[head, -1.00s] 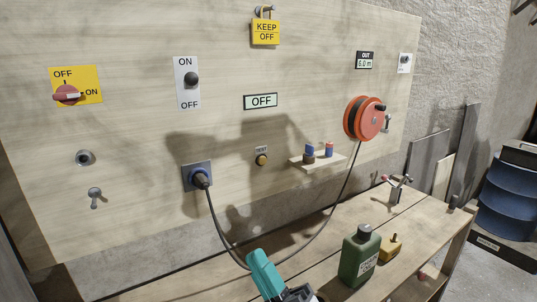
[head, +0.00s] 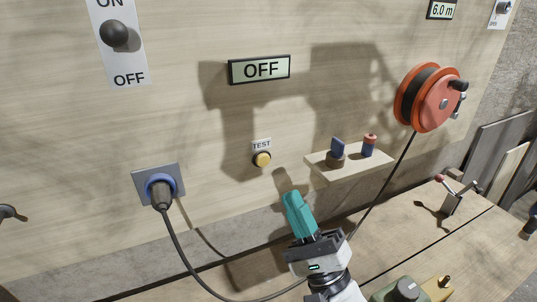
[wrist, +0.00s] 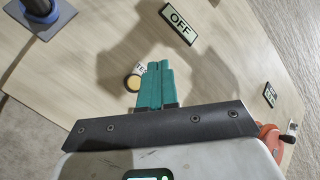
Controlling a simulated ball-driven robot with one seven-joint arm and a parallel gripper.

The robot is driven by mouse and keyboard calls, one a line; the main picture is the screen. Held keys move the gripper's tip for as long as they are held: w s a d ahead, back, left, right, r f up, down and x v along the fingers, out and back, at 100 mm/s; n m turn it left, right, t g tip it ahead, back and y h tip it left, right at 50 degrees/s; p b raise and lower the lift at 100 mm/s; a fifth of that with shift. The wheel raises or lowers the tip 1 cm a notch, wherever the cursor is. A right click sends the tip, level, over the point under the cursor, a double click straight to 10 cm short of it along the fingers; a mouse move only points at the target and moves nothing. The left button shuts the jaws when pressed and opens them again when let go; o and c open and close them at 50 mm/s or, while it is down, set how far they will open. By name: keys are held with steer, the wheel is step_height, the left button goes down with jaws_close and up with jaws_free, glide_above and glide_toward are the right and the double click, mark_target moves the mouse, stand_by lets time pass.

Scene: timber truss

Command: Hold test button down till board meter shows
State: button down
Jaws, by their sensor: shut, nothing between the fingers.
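The test button (head: 262,159) is a round yellow button on the wooden board, under a small TEST label (head: 262,144). In the wrist view the button (wrist: 133,82) shows just left of my fingertips. The board meter (head: 260,69) above it reads OFF; it also shows in the wrist view (wrist: 179,24). My gripper (head: 293,198), with teal fingers, is shut and empty. In the head view it is below and to the right of the button. The fingers look apart from the button, though the exact gap is hard to tell.
A blue-ringed plug in a socket (head: 160,185) is at left, its black cable hanging in a loop. A small shelf (head: 348,166) with coloured items juts out at right, below an orange reel (head: 430,98).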

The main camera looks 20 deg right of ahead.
steer(key=w+b, duration=0.1)
steer(key=w, duration=0.7)
steer(key=shift+w+b, duration=0.3)
steer(key=shift+w, duration=0.1)
steer(key=shift+w, duration=0.15)
stand_by(1.9)
steer(key=shift+w, duration=0.25)
steer(key=shift+w, duration=0.4)
stand_by(0.7)
stand_by(0.3)
steer(key=shift+s+p, duration=0.3)
steer(key=shift+s, duration=0.5)
steer(key=shift+s+p, duration=0.7)
steer(key=shift+s, duration=1.85)
